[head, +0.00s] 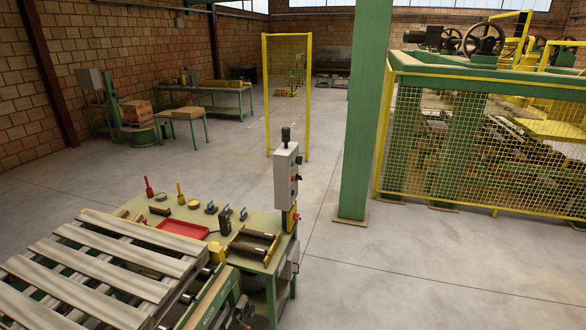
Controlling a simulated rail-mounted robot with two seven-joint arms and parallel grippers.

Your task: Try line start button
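A grey control box (286,178) stands upright at the right end of the green workbench, with a dark cylinder on its top. Small coloured buttons (294,179) sit on its right-hand face, seen at a steep angle. They are too small to tell which one is the line start button. A yellow box with a red part (291,217) is just below the control box. Neither of my grippers shows in the head view.
The green workbench (262,218) holds a red tray (182,228) and hand tools. A slatted pallet (105,262) lies at the front left. A green post (365,120) stands behind, and yellow mesh fencing (480,150) is at right. The floor at front right is clear.

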